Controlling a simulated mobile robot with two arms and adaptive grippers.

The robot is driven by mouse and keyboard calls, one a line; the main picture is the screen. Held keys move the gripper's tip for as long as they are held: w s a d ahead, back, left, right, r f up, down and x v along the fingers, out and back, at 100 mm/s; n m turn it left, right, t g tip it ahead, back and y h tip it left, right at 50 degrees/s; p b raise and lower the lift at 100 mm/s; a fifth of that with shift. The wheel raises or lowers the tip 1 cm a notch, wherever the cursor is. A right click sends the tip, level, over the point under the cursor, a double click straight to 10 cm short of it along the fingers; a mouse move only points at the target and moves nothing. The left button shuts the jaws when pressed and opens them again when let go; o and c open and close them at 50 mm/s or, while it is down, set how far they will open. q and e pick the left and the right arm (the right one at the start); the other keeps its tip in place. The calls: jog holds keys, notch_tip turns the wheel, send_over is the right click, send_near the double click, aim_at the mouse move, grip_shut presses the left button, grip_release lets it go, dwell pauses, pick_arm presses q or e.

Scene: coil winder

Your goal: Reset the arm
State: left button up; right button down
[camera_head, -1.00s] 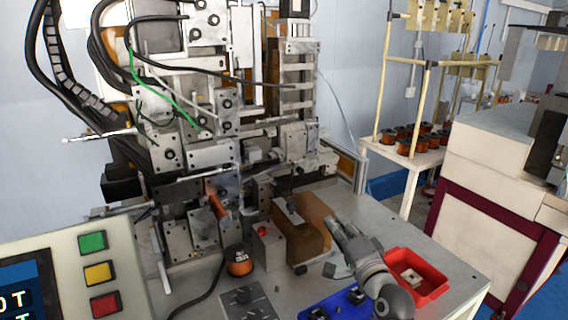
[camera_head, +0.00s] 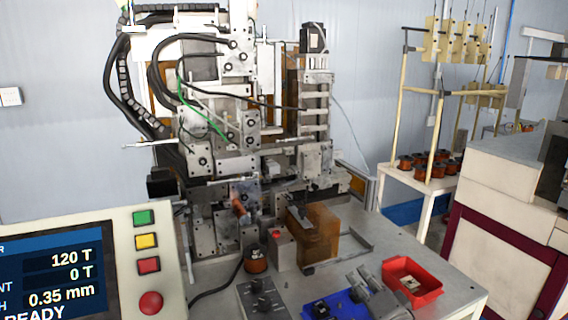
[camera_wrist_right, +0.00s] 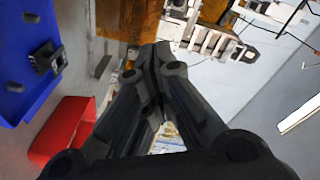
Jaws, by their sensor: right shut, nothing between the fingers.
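My right gripper (camera_head: 362,276) is low in the head view, over the edge of the blue tray. In the wrist view its dark fingers (camera_wrist_right: 152,62) meet with nothing between them. The coil winder (camera_head: 225,150) stands upright at the back of the grey bench. The blue tray (camera_head: 336,308) holds small black parts (camera_head: 320,309); it also shows in the wrist view (camera_wrist_right: 22,106). The red bin (camera_head: 420,281) lies right of the gripper with a pale part (camera_head: 410,284) inside. My left gripper is not in view.
A brown block (camera_head: 318,236) stands on the bench behind the gripper. A control panel (camera_head: 172,275) with a screen fills the lower left. A dark knob box (camera_head: 262,298) and a copper-coloured spool (camera_head: 255,262) sit nearby. Bare bench (camera_head: 405,242) lies behind the red bin.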

jog(key=s+f+n+g+h, duration=0.1)
jog(key=s+f+n+g, duration=0.35)
jog(key=s+f, duration=0.55)
jog(key=s+f+n+g+h, duration=0.1)
jog(key=s+f+n+g, duration=0.35)
jog(key=s+f, duration=0.65)
jog(key=s+d+n+g+h, duration=0.25)
jog(key=s+g, duration=0.25)
jog(key=s, duration=1)
notch_tip(320, 180, down, 29)
jog(key=s+b, duration=0.2)
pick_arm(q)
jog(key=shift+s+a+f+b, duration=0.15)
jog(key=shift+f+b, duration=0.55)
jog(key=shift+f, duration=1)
pick_arm(e)
jog(key=s+d+f+g, duration=0.1)
jog(key=s+f, duration=0.7)
jog(key=s+d+f+g, duration=0.1)
jog(key=s+d+f, duration=0.1)
jog(key=s+f, duration=0.6)
jog(key=shift+d+f+n, duration=0.25)
jog(key=shift+n, duration=0.1)
